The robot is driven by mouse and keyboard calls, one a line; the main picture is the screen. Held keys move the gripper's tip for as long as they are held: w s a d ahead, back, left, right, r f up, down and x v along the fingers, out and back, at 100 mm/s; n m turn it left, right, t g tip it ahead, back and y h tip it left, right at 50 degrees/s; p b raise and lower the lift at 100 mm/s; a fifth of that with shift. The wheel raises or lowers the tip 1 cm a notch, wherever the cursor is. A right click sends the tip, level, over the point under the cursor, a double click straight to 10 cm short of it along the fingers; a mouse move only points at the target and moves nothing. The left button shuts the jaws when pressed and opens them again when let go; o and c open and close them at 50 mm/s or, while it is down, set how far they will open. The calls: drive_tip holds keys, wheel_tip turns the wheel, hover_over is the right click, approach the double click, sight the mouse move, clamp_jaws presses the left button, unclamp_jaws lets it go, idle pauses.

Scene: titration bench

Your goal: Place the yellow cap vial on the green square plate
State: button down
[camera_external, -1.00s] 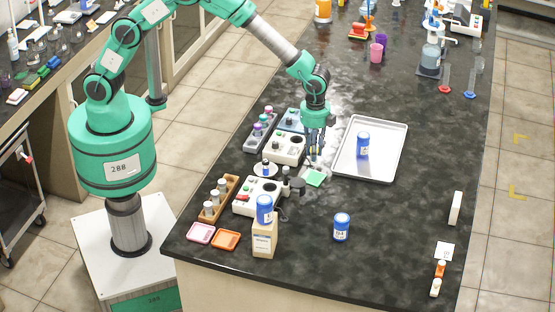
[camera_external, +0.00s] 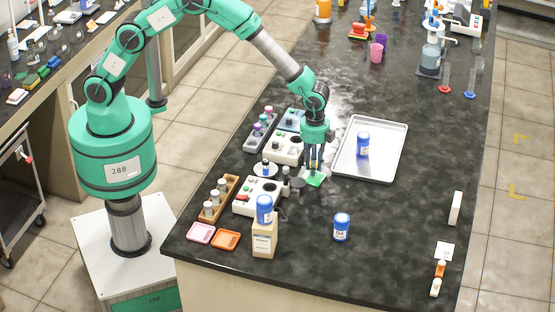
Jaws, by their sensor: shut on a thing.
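The green square plate (camera_external: 313,179) lies flat on the dark bench, left of the metal tray. My gripper (camera_external: 314,169) points straight down with its fingertips right above the plate. It is shut on a small vial that is mostly hidden between the fingers, so its cap colour is hard to make out. I cannot tell whether the vial touches the plate.
A metal tray (camera_external: 390,164) with a blue-lidded bottle (camera_external: 363,145) lies to the right. White instruments (camera_external: 257,197) and vial racks (camera_external: 220,199) stand to the left. Another blue-lidded bottle (camera_external: 342,227) stands in front. The bench's right front is mostly clear.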

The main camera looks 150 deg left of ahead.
drive_tip(key=shift+f, duration=0.15)
drive_tip(key=c, duration=1.5)
unclamp_jaws()
drive_tip(key=shift+c, duration=0.2)
wheel_tip(320, 180, up, 12)
drive_tip(key=p, duration=0.2)
